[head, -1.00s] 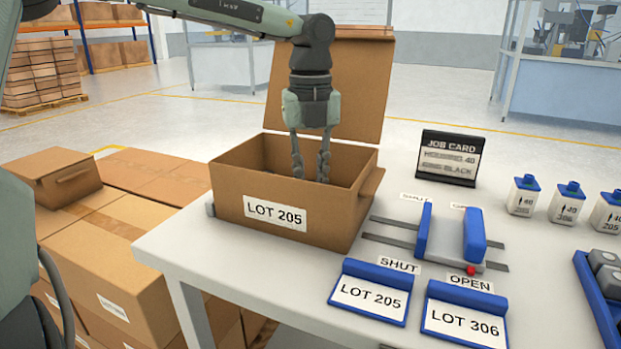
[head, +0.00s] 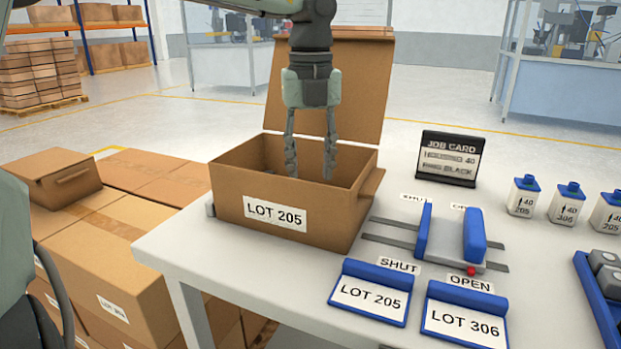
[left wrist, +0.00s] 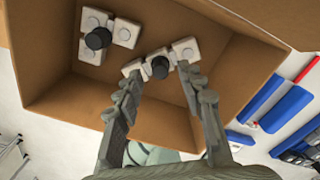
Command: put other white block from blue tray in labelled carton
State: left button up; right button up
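The open carton (head: 322,223) labelled LOT 205 stands on the left of the white table. My left gripper (head: 309,174) points down into it with its fingers spread apart. In the left wrist view, a white block with a black round top (left wrist: 160,67) lies on the carton floor between the open fingertips (left wrist: 158,73). A second white block with a black top (left wrist: 98,38) lies in the carton's corner, apart from the first. The blue tray (head: 590,300) is cut off at the right edge of the head view; grey parts show in it. My right gripper is not in view.
A blue-jawed slide fixture (head: 450,240) with a red knob sits right of the carton. Blue holders LOT 205 (head: 369,292) and LOT 306 (head: 465,315) lie in front. A job card (head: 449,158) and several white bottles (head: 567,204) stand behind. The raised carton lid (head: 350,90) is behind my gripper.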

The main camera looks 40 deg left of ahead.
pick_arm(q)
notch_tip(320, 180, up, 9)
dwell(1.0)
dwell(0.3)
dwell(0.5)
